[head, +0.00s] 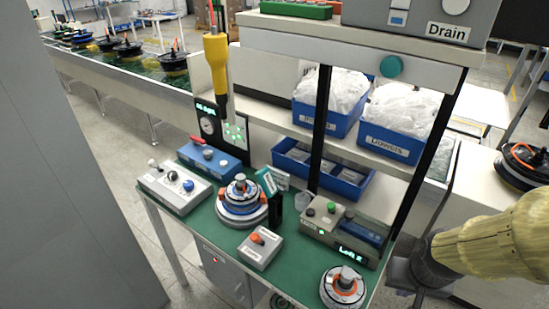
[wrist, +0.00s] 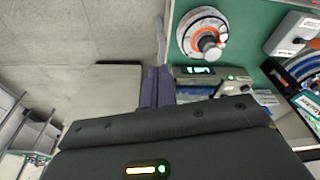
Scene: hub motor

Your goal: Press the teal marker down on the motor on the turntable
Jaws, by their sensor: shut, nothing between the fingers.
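The motor (head: 241,190) sits on the round white turntable (head: 262,217) near the middle of the green bench. It has blue, orange and white rings and a stub on top. A small teal piece with a white label (head: 266,181) stands tilted just right of the motor, by a black post; it looks like the marker, but I cannot be sure. My gripper (head: 398,272) is at the right edge of the bench, well apart from both. In the wrist view my gripper's fingers (wrist: 158,87) are together and empty.
A second motor (head: 343,288) lies at the bench's front right; it seems to show in the wrist view (wrist: 203,34). Control boxes (head: 175,187) and a red-button box (head: 260,247) surround the turntable. Blue bins (head: 394,138) and black posts stand behind. A yellow tool (head: 216,62) hangs above.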

